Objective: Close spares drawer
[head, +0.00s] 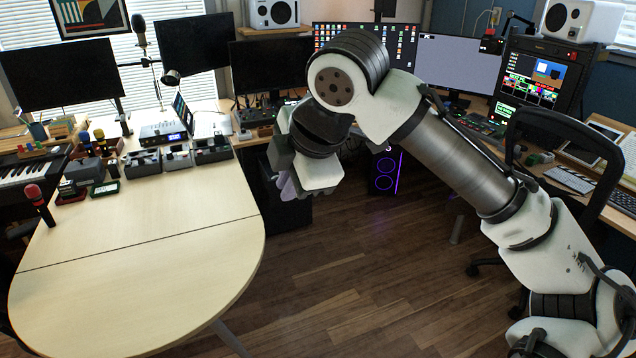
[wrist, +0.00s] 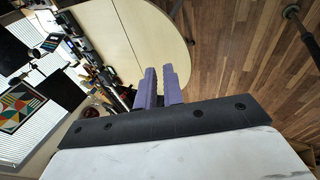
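No drawer is clearly recognisable as the spares drawer. A dark cabinet or drawer unit (head: 297,214) stands on the floor under the back desk in the head view. My arm covers its upper part, so I cannot tell whether a drawer stands out of it. My gripper (head: 288,187) hangs in front of that unit, its purple fingers pointing down. In the wrist view my gripper (wrist: 161,76) shows two purple fingers with a narrow gap and nothing between them. Contact with the unit cannot be made out.
A pale rounded table (head: 160,255) fills the left, with a red microphone (head: 38,200) and several grey devices on it. A black office chair (head: 575,150) stands at right. A purple-lit computer tower (head: 384,172) is under the desk. The wooden floor (head: 370,290) between is clear.

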